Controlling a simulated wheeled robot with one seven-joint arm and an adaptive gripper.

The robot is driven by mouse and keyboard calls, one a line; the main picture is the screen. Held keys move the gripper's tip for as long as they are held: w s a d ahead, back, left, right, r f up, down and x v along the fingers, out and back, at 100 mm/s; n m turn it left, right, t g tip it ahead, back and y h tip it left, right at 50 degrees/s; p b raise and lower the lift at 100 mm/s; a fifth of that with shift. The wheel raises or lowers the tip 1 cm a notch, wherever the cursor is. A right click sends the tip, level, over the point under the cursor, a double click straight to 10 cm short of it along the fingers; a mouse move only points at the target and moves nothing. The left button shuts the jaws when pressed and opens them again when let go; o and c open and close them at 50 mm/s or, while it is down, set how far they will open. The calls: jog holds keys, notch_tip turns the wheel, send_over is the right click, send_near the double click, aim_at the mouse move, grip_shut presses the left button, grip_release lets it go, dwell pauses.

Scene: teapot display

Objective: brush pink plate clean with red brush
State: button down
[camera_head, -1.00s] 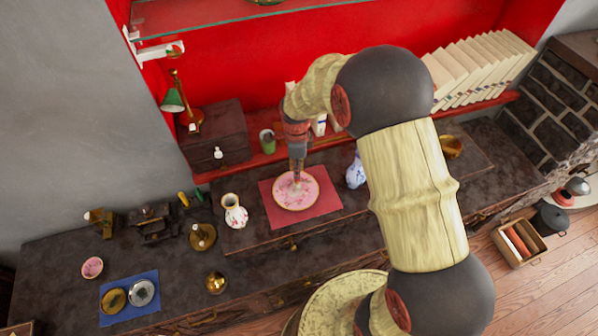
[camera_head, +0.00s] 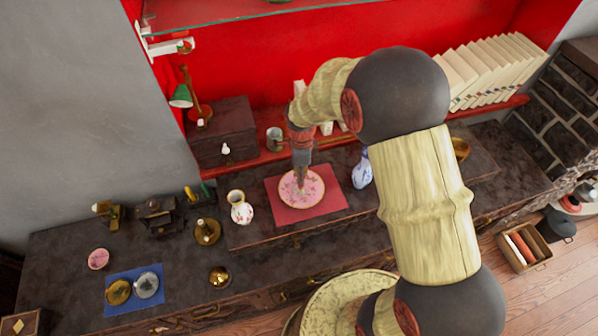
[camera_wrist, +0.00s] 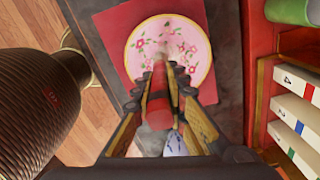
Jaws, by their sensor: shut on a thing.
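The pink plate (camera_head: 313,193) has a floral pattern and a gold rim. It lies flat on a red mat (camera_head: 335,205) on the dark counter. In the wrist view the pink plate (camera_wrist: 143,58) is ahead of my gripper (camera_wrist: 165,88), with the red mat (camera_wrist: 112,30) around it. My gripper (camera_head: 302,168) points down over the plate. It is shut on the red brush, whose red handle (camera_wrist: 157,108) shows between the fingers. The brush's bristle end looks blurred over the plate, and I cannot tell whether it touches.
A white floral vase (camera_head: 241,208) stands left of the mat and a blue-white vase (camera_head: 362,170) right of it. A blue mat (camera_head: 112,304) with metal dishes lies front left. A red shelf with a grey mug (camera_head: 275,139) and books (camera_head: 490,72) runs behind.

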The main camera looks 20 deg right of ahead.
jog(key=shift+p, duration=0.45)
jog(key=shift+w+d+f, duration=0.1)
jog(key=shift+w+d, duration=0.05)
jog(key=shift+d, duration=0.85)
dwell(2.6)
notch_tip(320, 180, up, 6)
jog(key=p, duration=0.4)
dwell(0.4)
